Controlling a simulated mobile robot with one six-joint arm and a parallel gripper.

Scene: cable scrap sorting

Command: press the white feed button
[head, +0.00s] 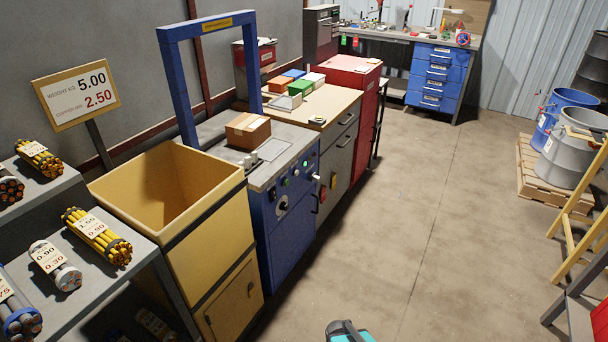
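The blue machine (291,221) stands left of centre, with a grey top and a tall blue frame. Its front panel carries several small buttons and a round dial (282,203). A small pale button (297,172) shows near a green one (285,183) on the upper panel. It looks like the white feed button, but it is too small to be sure. A teal and dark part of my arm shows at the bottom edge. My gripper's fingers are not in view, and nothing of mine touches the panel.
A yellow bin (215,236) stands left of the machine, beside a shelf of cable bundles (97,235). A grey cabinet (341,150) and a red cabinet (368,98) stand beyond it. The concrete floor (410,220) in front is clear. Drums on a pallet (545,178) stand at right.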

